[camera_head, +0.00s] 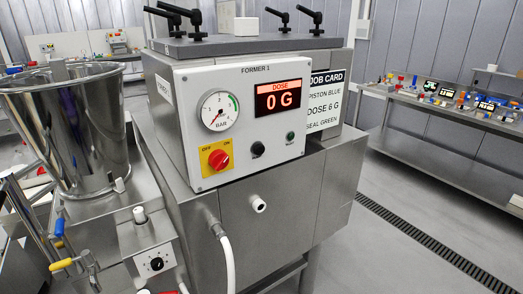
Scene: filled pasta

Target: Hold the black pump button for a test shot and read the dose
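The black pump button (258,149) sits on the front panel (240,180) labelled "FORMER 1", below the dose display. Nothing touches it. The red dose display (279,99) reads "0 G". A job card (323,103) right of the panel reads piston blue, seal green and a dose that looks like 6 G. A red rotary switch (219,160) sits on a yellow plate marked OFF and ON. A round gauge (219,111) marked BAR is above it. A small green button (290,137) is right of the black one. Neither gripper shows.
A steel hopper (75,125) stands at left. A small box with a black knob (156,264) is at its foot. A white hose (226,255) and a white nozzle (258,203) are at the machine's front. A side bench (440,118) holds small parts. The floor at right is clear.

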